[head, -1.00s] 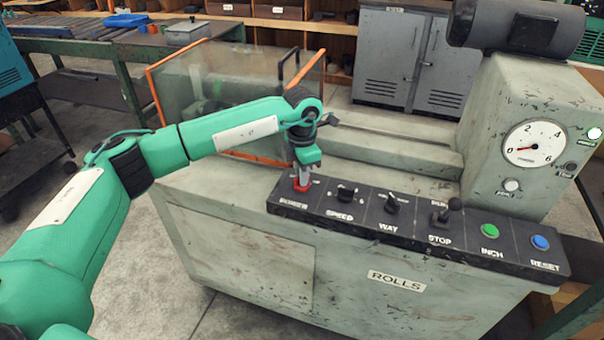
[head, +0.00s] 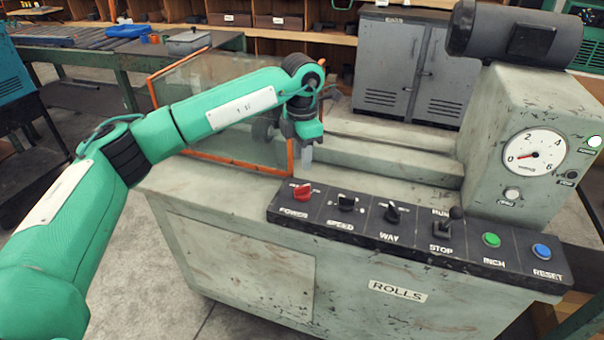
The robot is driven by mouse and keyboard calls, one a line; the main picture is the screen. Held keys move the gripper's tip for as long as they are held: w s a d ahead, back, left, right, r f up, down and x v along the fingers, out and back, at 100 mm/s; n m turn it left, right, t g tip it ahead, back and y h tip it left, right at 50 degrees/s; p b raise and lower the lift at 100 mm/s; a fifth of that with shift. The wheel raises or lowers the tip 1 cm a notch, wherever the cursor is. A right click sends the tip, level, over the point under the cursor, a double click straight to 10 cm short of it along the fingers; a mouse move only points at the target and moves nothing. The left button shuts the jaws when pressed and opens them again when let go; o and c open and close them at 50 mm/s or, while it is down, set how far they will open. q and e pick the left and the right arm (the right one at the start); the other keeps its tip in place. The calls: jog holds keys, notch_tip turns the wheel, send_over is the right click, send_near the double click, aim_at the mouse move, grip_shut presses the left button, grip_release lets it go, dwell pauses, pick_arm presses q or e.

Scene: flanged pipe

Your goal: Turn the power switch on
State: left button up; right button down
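The red power switch (head: 303,192) is a rotary knob at the left end of the black control panel (head: 375,238), above the label POWER. Its grip looks slanted, and its exact setting is hard to read. My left gripper (head: 306,154) points down, above and behind the red knob, and is apart from it. Its fingers overlap in this view, so I cannot tell whether they are open or shut. Nothing shows held in it. My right gripper is out of view.
Beside the switch are the black SPEED (head: 347,202) and WAY (head: 393,212) knobs, a RUN/STOP lever (head: 455,214), a green button (head: 491,240) and a blue button (head: 541,251). A gauge (head: 534,156) reads near 0. A lamp (head: 595,142) looks lit. An orange-framed clear guard (head: 225,110) stands behind my arm.

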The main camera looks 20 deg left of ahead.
pick_arm(q)
notch_tip(320, 180, up, 5)
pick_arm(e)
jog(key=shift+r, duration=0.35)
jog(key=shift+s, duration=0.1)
